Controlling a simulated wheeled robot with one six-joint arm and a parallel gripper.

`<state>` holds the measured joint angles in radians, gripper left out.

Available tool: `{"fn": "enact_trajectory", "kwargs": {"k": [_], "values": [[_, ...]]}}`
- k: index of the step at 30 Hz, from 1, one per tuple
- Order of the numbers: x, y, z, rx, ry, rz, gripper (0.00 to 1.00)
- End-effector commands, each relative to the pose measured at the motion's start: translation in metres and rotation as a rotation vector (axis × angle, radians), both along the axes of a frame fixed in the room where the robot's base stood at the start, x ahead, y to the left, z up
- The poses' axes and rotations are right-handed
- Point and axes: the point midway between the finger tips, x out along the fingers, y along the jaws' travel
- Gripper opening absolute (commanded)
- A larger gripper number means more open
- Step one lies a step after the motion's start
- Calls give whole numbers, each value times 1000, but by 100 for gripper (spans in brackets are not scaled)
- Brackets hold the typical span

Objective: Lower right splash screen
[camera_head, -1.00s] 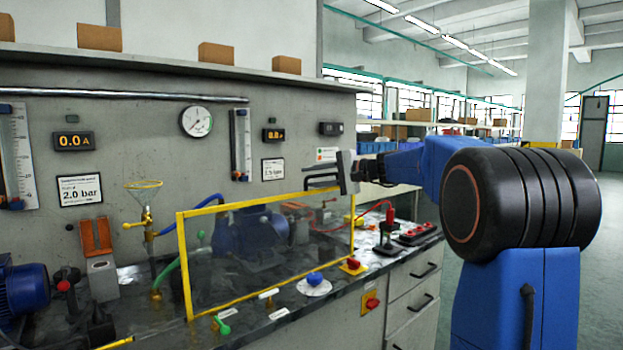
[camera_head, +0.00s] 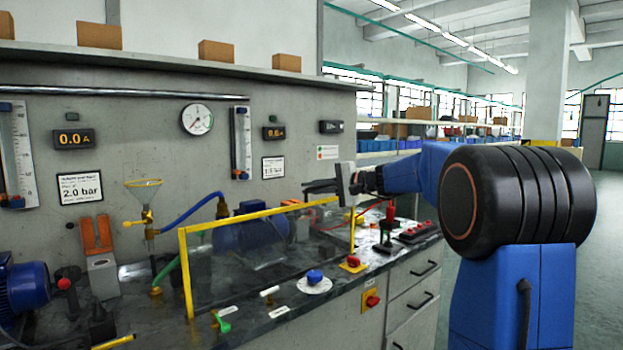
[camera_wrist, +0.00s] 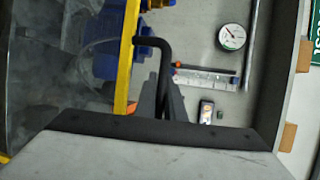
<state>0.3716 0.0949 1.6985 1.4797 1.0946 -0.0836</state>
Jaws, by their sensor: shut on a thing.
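The right splash screen (camera_head: 187,275) is a clear panel in a yellow frame, above the right part of the bench in the head view. Its top bar slopes up to the right; its lower edge is hard to make out. My gripper (camera_head: 322,186) is at the screen's upper right end. In the wrist view, my gripper's dark fingers (camera_wrist: 163,105) are shut on the screen's black handle (camera_wrist: 163,52), which stands off the yellow frame (camera_wrist: 127,55). The exact contact is partly hidden by the fingers.
A blue pump (camera_head: 245,232) and a blue hose (camera_head: 190,212) are behind the screen. In front are a blue knob (camera_head: 314,277), a red-and-yellow switch (camera_head: 353,263) and a green valve handle (camera_head: 222,322). Red controls (camera_head: 417,231) stand at the right end. The floor right of the bench is open.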

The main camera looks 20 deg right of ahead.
Motion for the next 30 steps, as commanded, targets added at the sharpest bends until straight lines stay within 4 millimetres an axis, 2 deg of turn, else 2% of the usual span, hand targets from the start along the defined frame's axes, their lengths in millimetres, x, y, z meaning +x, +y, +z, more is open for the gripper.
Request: {"fn": "enact_trajectory", "kwargs": {"k": [1,9,15,21,30], "values": [[0,0,-15,3,5,-1,0],[0,0,-95,3,7,0,0],[0,0,-142,2,5,0,0],[0,0,-170,1,3,0,0],[0,0,-180,0,1,0,0]]}}
